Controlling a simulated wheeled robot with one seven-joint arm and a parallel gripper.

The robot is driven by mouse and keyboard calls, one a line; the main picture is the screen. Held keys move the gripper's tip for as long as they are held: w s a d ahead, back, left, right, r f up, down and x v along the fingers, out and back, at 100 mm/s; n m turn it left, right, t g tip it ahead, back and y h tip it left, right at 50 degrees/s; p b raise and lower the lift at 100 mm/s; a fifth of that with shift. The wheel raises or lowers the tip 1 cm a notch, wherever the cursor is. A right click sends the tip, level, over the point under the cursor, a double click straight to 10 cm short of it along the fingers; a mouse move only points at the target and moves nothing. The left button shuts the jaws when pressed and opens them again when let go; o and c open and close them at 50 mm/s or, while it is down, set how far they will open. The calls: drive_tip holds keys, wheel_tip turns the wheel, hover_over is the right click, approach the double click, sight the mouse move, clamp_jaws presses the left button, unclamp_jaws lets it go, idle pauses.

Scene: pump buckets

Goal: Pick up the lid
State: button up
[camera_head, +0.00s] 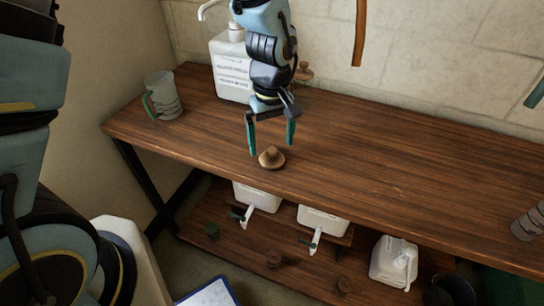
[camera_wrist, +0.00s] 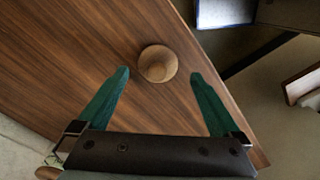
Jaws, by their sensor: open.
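A small round wooden lid with a knob (camera_head: 271,158) lies on the wooden table (camera_head: 380,190) near its front edge. In the wrist view the lid (camera_wrist: 157,64) is just beyond and between the two green fingertips, touching neither as far as I can see. My gripper (camera_head: 272,143) is open and empty, pointing down above the table beside the lid. Its fingers also show in the wrist view (camera_wrist: 158,74), spread wide. A second similar wooden lid (camera_head: 303,71) shows at the back, behind my arm.
A white pump bucket (camera_head: 229,66) and a grey mug with a green handle (camera_head: 162,96) stand at the table's left. A striped cup (camera_head: 530,222) is at the right. The lower shelf holds white containers (camera_head: 395,262). The table's middle right is clear.

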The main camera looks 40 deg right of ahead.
sight(272, 149)
drive_tip(key=shift+w+d+f+p, duration=0.1)
drive_tip(key=shift+f+p, duration=0.15)
drive_tip(key=shift+f, duration=0.85)
drive_tip(key=shift+w+d+f+p, duration=0.1)
drive_tip(key=shift+f+p, duration=0.15)
drive_tip(key=shift+f, duration=0.8)
drive_tip(key=shift+c, duration=0.2)
drive_tip(key=c, duration=1.2)
drive_tip(key=shift+o, duration=0.2)
drive_tip(key=shift+r, duration=0.1)
